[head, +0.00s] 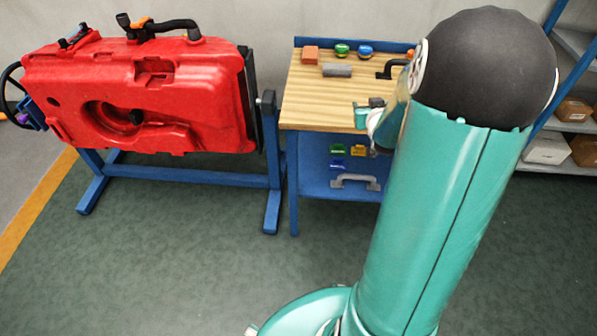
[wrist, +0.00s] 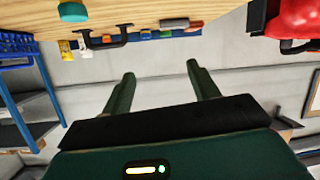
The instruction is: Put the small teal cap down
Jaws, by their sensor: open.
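A small rounded teal-green cap (wrist: 72,12) rests on the wooden tabletop in the wrist view, whose picture is upside down. No cap shows in that area in the head view, where my arm covers the right of the table. My gripper (wrist: 160,68) is open, with nothing between its two fingers. The cap lies apart from the fingers, up and to the left in the wrist view. In the head view my gripper (head: 362,115) shows partly beside my arm, at the front edge of the workbench (head: 305,100).
A green-topped item (head: 342,49), a blue-topped item (head: 365,50), an orange block (head: 310,55), a grey block (head: 337,71) and a black handle (head: 388,69) lie toward the back. A red tank (head: 140,95) stands left on a blue frame. The bench's left front is clear.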

